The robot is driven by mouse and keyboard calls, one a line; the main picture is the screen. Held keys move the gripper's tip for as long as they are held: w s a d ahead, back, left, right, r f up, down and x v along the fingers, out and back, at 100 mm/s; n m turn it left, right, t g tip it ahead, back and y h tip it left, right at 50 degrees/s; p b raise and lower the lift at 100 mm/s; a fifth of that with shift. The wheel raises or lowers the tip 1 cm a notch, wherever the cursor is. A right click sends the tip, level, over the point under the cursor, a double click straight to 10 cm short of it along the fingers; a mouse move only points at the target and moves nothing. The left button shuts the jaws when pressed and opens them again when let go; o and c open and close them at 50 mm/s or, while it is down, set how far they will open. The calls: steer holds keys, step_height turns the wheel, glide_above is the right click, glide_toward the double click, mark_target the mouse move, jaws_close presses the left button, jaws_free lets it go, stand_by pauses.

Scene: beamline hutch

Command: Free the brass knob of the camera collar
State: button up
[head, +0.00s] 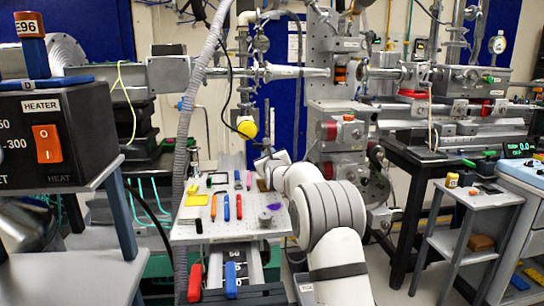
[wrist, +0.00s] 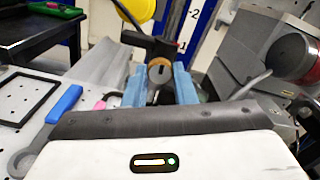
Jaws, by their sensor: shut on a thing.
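The brass knob (wrist: 158,72) shows in the wrist view as a round brass-coloured end with a dark slot. It sits between the two blue fingers of my gripper (wrist: 160,80), which are shut on it. A dark bracket-like part (wrist: 152,45), which looks like the camera collar, lies just behind the knob. In the head view my white arm reaches over the right back part of the breadboard table. My wrist hides the knob and collar there. Whether the knob is loose or tight cannot be told.
The perforated breadboard (head: 220,231) carries a yellow pad (head: 196,200), an orange marker (head: 213,207), blue and red pens and a small grey post (head: 265,219). A grey hose (head: 187,130) hangs at left. A yellow round part (head: 247,129) hangs above. Beamline hardware (head: 345,140) stands close behind right.

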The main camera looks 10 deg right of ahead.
steer(key=n+b, duration=0.1)
steer(key=n, duration=0.3)
steer(key=shift+n+b, duration=0.3)
steer(key=shift+b, duration=0.1)
steer(key=n+b, duration=0.1)
steer(key=n, duration=0.3)
steer(key=n+b, duration=0.1)
steer(key=n, duration=0.4)
steer(key=shift+n, duration=1.8)
steer(key=shift+f, duration=0.1)
steer(key=o, duration=1)
steer(key=shift+s, duration=3.9)
